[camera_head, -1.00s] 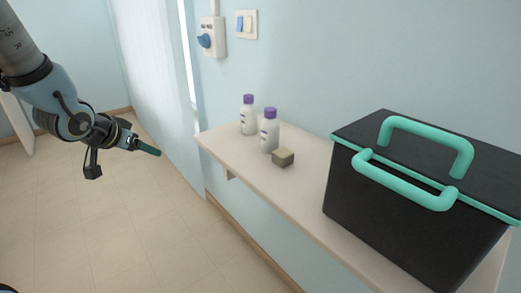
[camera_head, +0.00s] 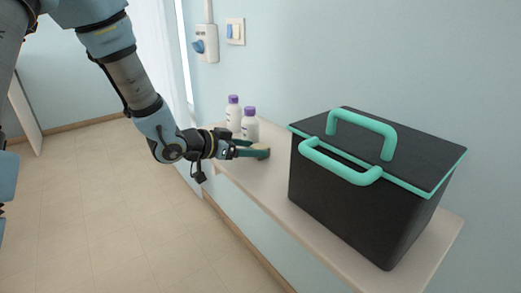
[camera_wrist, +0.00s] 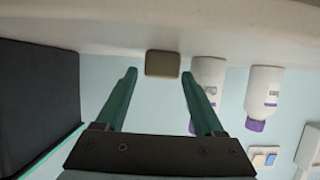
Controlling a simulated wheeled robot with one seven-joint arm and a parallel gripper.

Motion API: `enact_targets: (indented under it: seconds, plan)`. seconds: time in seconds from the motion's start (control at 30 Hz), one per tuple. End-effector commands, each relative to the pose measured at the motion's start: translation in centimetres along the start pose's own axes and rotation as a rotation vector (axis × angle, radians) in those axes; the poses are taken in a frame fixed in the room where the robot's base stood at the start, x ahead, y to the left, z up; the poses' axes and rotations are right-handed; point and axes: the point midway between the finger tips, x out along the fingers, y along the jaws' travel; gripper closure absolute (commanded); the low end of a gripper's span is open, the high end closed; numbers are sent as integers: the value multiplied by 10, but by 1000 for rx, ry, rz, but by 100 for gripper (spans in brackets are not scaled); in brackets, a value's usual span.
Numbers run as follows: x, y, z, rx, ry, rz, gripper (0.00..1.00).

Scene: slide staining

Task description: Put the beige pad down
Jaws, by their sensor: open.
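The beige pad (camera_wrist: 162,64) is a small block resting on the shelf (camera_wrist: 120,30). In the head view the pad (camera_head: 258,147) is partly hidden by my gripper's fingers. My gripper (camera_head: 254,147) is over the shelf, with its green fingers pointing at the pad. In the wrist view my gripper (camera_wrist: 159,74) is open, with one finger to each side of the pad's near end. The pad lies at the fingertips, with a gap showing on both sides, so the fingers do not appear to grip it.
Two white bottles with purple caps (camera_head: 234,112) (camera_head: 250,124) stand close behind my gripper. A large black box with green handles (camera_head: 350,190) fills the shelf to the right. A wall switch (camera_head: 235,31) is above.

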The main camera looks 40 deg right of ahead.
Motion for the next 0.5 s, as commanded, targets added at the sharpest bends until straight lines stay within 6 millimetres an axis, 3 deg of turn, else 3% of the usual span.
enact_targets:
  seconds: [0.2,0.5]
  plan:
    - [30,0,-1,-1,-1,1,30]
    - [37,-1,0,-1,0,-2,30]
